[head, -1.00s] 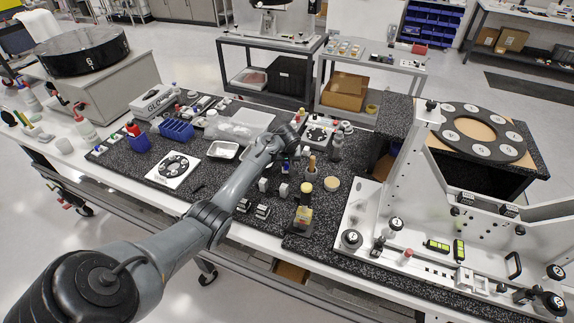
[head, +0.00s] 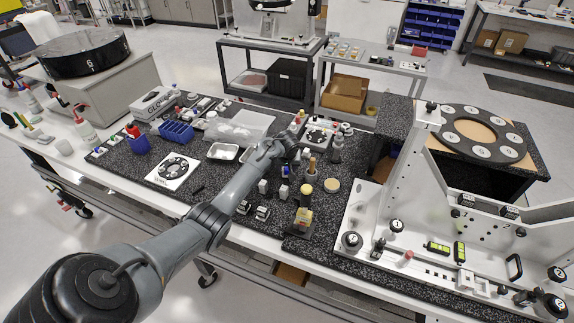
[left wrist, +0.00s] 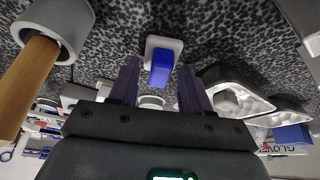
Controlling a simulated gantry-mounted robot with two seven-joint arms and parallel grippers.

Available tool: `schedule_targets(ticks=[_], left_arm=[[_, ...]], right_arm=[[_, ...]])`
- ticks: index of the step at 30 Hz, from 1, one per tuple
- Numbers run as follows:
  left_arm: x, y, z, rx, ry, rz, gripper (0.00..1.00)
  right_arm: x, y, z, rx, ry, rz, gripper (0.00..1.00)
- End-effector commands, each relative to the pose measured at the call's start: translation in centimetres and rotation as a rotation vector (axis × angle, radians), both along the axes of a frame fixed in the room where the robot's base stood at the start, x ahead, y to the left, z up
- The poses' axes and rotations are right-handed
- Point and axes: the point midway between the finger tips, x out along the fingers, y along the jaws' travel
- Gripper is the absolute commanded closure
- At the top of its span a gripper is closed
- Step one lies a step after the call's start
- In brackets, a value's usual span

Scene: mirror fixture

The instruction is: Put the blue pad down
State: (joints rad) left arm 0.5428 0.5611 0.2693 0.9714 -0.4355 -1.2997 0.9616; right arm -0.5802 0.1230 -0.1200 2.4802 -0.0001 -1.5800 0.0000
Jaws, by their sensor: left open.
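The blue pad (left wrist: 160,68) shows in the left wrist view against a white block (left wrist: 164,45) on the speckled black worktop. It lies between the two dark fingers of my left gripper (left wrist: 159,75), which are spread with a gap on either side of it. I cannot tell whether the pad touches the block throughout. In the head view my left gripper (head: 288,158) is low over the middle of the worktop, largely hidden by its own wrist. My right gripper is in neither view.
A wooden-handled tool (left wrist: 28,85) stands close beside my left gripper. Metal trays (left wrist: 238,92) lie on its other side. Small white blocks (head: 263,187) and a yellow-topped item (head: 304,188) stand nearby. The white mirror fixture (head: 412,190) rises at the right.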

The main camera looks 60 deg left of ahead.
Motion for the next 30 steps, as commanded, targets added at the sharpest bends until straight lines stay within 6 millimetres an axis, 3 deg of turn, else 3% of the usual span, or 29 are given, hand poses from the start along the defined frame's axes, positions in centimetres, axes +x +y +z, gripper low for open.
schedule_targets(ticks=[8, 21, 30], left_arm=[[-0.4, -0.7, 2.3, 0.000, -0.002, -0.001, 0.52], [-1.9, -3.2, 9.3, -0.001, -0.004, 0.001, 0.52], [-2.4, -3.9, 11.3, -0.001, -0.001, 0.001, 0.52]], right_arm=[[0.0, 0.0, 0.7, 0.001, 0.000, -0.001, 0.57], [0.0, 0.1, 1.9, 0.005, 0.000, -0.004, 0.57], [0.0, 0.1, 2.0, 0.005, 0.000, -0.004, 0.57]])
